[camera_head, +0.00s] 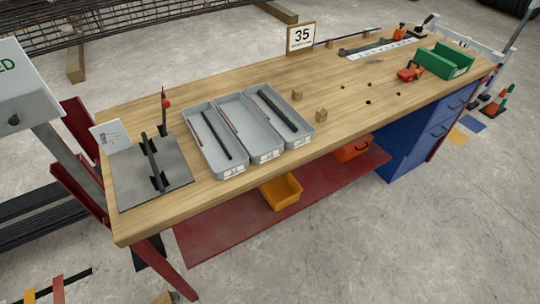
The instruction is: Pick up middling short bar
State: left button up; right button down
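Three grey trays stand side by side on the wooden workbench. The left tray (225,171) holds a dark bar (216,136). The middle tray (247,127) looks empty of dark bars, with thin reddish lines along its sides. The right tray (306,130) holds a thicker-looking dark bar (278,111). Another dark bar (152,158) lies across black supports on a grey plate (130,185) at the bench's left end. I cannot tell which bar is the middling short one. Neither of my grippers is in view.
A "35" sign (301,37) stands at the back edge. A red-tipped upright tool (165,104) stands behind the plate. A green bin (446,61) and red tool (410,72) are at the right. The bench's front strip is clear.

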aim_at(154, 166)
jog(key=u, duration=1.35)
jog(key=i, duration=0.25)
jog(key=z, duration=0.45)
jog(key=k, duration=1.05)
jog(key=u, duration=1.1)
jog(key=i, duration=0.7)
jog(key=z, duration=0.6)
jog(key=i, duration=0.45)
jog(key=z, duration=0.45)
